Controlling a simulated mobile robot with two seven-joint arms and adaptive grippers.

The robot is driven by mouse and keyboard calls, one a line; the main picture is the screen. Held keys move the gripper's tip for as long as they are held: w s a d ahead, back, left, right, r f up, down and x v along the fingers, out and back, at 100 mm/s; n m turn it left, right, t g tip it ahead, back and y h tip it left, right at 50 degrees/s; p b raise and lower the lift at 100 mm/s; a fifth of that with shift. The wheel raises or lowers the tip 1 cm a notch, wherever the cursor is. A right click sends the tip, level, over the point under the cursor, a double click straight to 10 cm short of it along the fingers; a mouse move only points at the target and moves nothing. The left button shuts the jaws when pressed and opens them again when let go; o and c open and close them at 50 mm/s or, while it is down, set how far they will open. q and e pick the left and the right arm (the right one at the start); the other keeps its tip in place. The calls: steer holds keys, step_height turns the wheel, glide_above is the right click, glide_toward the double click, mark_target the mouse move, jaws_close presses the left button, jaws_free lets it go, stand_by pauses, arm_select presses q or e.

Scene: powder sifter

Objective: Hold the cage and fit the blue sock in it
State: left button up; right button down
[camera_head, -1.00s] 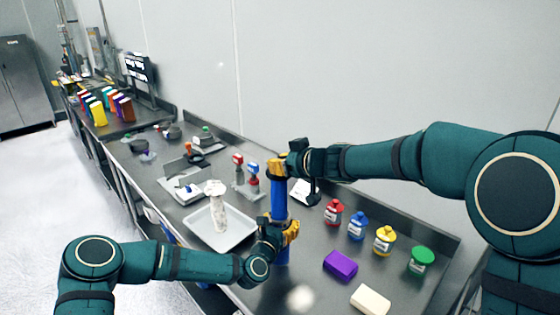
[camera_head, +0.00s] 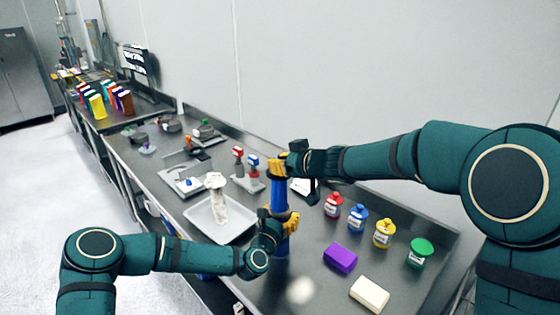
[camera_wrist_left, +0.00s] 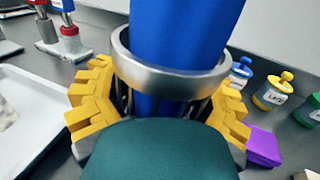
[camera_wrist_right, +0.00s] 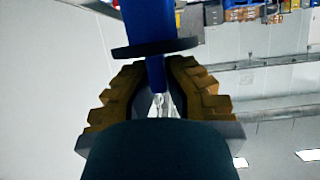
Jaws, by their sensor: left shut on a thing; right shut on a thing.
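The blue sock (camera_head: 279,196) stands upright between my two grippers above the table. My right gripper (camera_head: 279,166) is shut at its top end; the right wrist view shows the sock (camera_wrist_right: 147,25) with a dark flange and a narrow part between the fingers. My left gripper (camera_head: 287,221) is below, shut on the metal cage. In the left wrist view the cage's silver top ring (camera_wrist_left: 172,80) surrounds the sock (camera_wrist_left: 185,28), which continues below the ring. The cage's lower part is mostly hidden by the gripper and wrist, so the sock's depth inside cannot be told.
A white tray (camera_head: 238,236) with a whitish upright piece (camera_head: 217,198) stands left of the grippers. Small lidded jars (camera_head: 384,235), a purple block (camera_head: 340,258) and a cream block (camera_head: 369,294) are at the right. Red and blue-topped stands (camera_head: 245,178) are behind.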

mark_target(286, 198)
steer(key=shift+f, duration=5.45)
steer(key=c, duration=1.1)
jaws_free()
steer(key=shift+o, duration=0.2)
steer(key=v, duration=1.2)
arm_select(q)
steer(key=o, duration=1.3)
steer(key=shift+o, duration=0.2)
